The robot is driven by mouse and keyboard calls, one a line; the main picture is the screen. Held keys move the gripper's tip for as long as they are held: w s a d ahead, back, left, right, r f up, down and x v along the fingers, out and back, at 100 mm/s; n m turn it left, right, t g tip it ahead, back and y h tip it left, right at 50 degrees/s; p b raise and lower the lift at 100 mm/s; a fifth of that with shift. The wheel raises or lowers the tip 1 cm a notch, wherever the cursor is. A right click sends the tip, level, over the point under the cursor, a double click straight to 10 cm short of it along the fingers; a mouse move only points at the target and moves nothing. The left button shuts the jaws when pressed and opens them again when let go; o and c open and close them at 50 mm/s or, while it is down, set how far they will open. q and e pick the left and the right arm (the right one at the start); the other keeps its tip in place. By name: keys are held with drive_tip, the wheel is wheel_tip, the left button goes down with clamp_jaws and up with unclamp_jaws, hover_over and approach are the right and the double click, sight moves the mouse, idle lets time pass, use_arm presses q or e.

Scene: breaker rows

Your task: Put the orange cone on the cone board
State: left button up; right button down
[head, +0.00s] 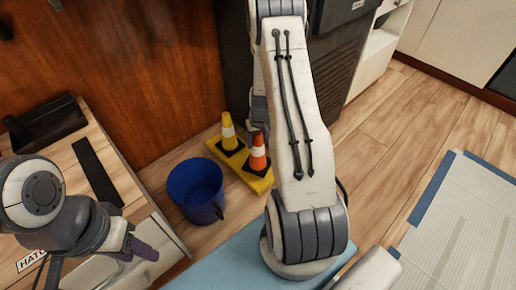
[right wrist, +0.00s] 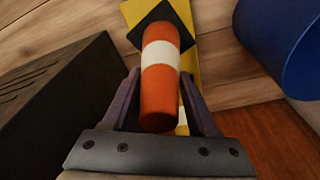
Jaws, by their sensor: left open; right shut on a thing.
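The orange cone (head: 258,158), with a white band and black square base, is at the near right end of the yellow cone board (head: 262,184). In the right wrist view the orange cone (right wrist: 160,95) is upright between the fingers of my right gripper (right wrist: 160,88), which is shut on its upper part. Its black base overlaps the cone board (right wrist: 133,12); I cannot tell if it rests fully on it. A yellow cone (head: 228,132) stands at the board's far left end. My left gripper (head: 140,262) is open and empty at lower left.
A blue bucket (head: 196,190) stands on the floor just left of the board; it also shows in the right wrist view (right wrist: 285,45). A dark cabinet (head: 340,60) stands behind. A wooden bench (head: 125,190) is at left. Floor at right is open, with a pale mat (head: 465,215).

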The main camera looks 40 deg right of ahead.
sight(258, 149)
wheel_tip(258, 149, down, 4)
drive_tip(key=b, duration=0.3)
drive_tip(key=shift+f, duration=0.1)
drive_tip(key=shift+c, duration=0.9)
unclamp_jaws()
